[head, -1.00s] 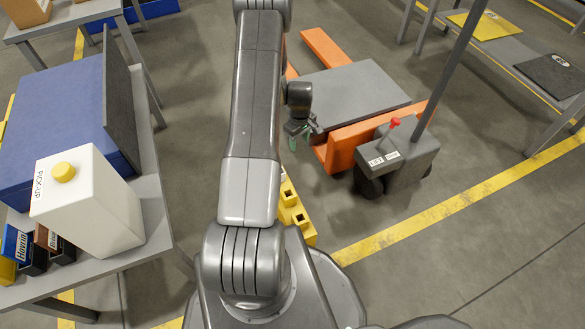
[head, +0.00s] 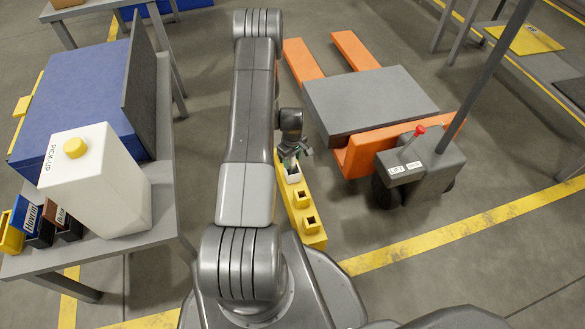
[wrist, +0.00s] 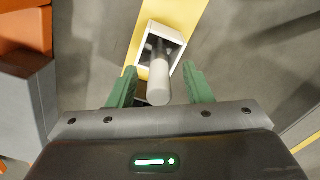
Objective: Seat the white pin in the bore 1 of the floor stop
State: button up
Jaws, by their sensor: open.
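The yellow floor stop (head: 314,240) is a long block on the floor, right of my arm in the head view, with square bores in its top. A square white-rimmed holder (head: 293,174) sits at its far end; it shows in the wrist view too (wrist: 178,38). The white pin (wrist: 158,84) is a pale cylinder rising from the holder toward the wrist camera. My gripper (wrist: 160,68) has its green fingers open, one on each side of the pin, with a gap on both sides. The pin's lower end is hard to make out. Bore numbers are not readable.
An orange pallet truck with a grey slab (head: 370,103) stands close to the right of the stop. Open floor lies at the lower right.

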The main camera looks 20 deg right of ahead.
notch_tip(320, 180, down, 2)
grip_shut()
jog(key=shift+r, duration=0.1)
